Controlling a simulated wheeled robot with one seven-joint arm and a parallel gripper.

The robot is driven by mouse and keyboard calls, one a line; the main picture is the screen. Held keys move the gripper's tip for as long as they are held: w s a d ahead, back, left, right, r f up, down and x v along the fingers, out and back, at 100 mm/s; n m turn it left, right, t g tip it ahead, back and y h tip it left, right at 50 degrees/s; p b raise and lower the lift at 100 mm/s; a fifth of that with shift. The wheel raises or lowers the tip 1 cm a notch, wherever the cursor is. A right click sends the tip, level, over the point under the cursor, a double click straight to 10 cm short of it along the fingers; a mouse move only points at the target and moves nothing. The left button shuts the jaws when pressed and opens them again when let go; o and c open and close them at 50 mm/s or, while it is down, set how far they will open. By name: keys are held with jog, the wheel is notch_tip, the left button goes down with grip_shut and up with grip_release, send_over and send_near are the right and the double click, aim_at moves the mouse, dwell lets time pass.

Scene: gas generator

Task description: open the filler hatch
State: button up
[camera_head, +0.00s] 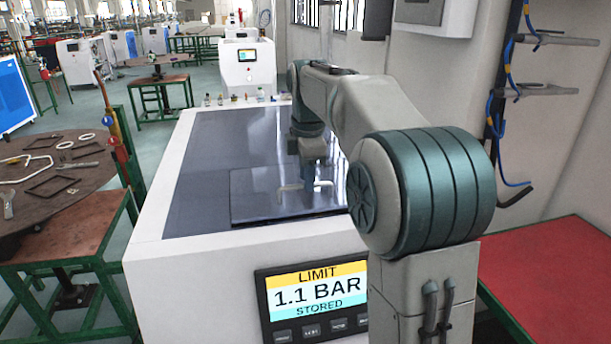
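The filler hatch (255,205) is a dark, glossy square panel lying flat on the top of the white generator (190,262). It looks closed. A pale bar handle (288,187) stands on the hatch. My gripper (308,183) points down over the hatch, at the handle. Its fingers are small and dark here, and I cannot tell whether they are open, shut or touching the handle. My arm hides the right part of the hatch and of the generator's top.
The generator's front screen (318,290) reads "LIMIT 1.1 BAR STORED". Several small bottles (259,95) stand along its far edge. A red-topped table (560,270) is at the right, by the wall.

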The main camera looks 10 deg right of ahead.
jog(key=shift+f, duration=0.15)
grip_shut()
jog(key=shift+a, duration=0.15)
jog(key=shift+r, duration=0.3)
